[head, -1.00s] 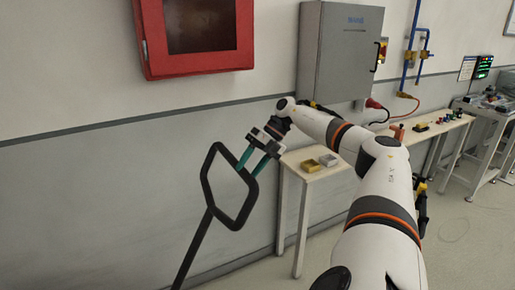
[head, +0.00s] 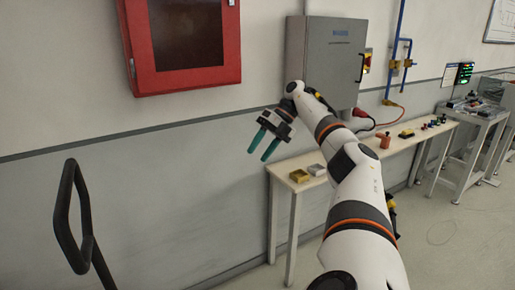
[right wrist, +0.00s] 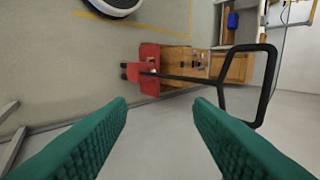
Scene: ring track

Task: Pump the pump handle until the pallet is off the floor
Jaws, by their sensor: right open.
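The black pump handle (head: 87,212) shows at the lower left of the head view, its loop at the top and its shaft cut off by the frame. In the right wrist view the handle (right wrist: 221,82) runs from a red pallet jack (right wrist: 146,70) to the loop at the right. A wooden pallet (right wrist: 177,60) is beside the red body; its height off the floor cannot be told. My right gripper (head: 258,152) is open and empty, well to the right of the handle and apart from it. Its teal fingers also show in the right wrist view (right wrist: 160,108). My left gripper is out of view.
A narrow bench (head: 335,161) with small boxes and parts stands along the wall at the right. A grey electrical cabinet (head: 325,62) and a red wall box (head: 187,45) hang above. Bare wall lies between handle and right gripper.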

